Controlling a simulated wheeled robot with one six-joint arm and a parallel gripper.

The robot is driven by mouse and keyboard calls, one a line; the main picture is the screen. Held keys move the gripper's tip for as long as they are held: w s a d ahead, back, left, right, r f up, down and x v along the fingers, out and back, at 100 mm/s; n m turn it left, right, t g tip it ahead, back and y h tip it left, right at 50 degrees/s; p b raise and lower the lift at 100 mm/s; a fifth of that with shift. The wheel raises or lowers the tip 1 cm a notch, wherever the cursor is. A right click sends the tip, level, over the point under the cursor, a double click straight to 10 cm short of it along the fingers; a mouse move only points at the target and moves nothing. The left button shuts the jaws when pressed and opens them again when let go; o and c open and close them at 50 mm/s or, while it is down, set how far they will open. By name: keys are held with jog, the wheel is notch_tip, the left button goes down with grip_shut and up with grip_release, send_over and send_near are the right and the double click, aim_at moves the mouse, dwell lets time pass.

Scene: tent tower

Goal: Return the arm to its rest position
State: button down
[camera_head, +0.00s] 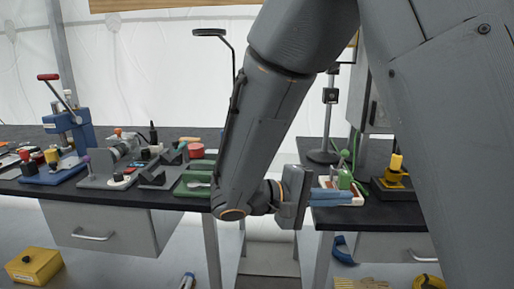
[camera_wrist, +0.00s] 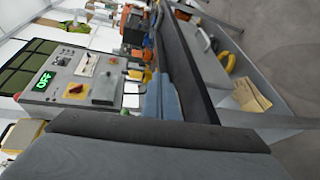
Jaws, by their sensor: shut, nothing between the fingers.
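My gripper (camera_head: 340,194) is at the end of my grey arm, which reaches down through the middle of the head view. Its blue-grey fingers point right, in front of the right-hand bench's near edge. In the wrist view the gripper (camera_wrist: 161,80) shows its two fingers side by side, shut with nothing between them. They overlap a white tray area in the head view; I cannot tell how far apart they are from it.
A black-topped bench (camera_head: 120,194) at left holds a blue press (camera_head: 70,124) and several tools. A control box (camera_wrist: 85,80) reads OFF. A yellow box (camera_head: 33,266) is at lower left.

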jog(key=s+d+f+m+g+y+p, duration=0.1)
jog(key=s+d+f+g+y+p, duration=0.15)
jog(key=s, duration=0.35)
jog(key=s+d+f+m+g+y+p, duration=0.1)
jog(key=s+d+f+g+y, duration=0.25)
jog(key=s, duration=0.35)
jog(key=a+m+y+p, duration=0.1)
jog(key=y, duration=0.2)
jog(key=s+a+t+y+p, duration=0.1)
jog(key=a+y, duration=0.1)
jog(key=y, duration=0.1)
jog(key=a+m+y+p, duration=0.1)
jog(key=a+y, duration=0.1)
jog(key=y, duration=0.1)
jog(key=shift+s+a+f+m+t+p, duration=0.2)
jog(key=shift+s+m+t+p, duration=0.1)
jog(key=shift+s+t+p, duration=0.1)
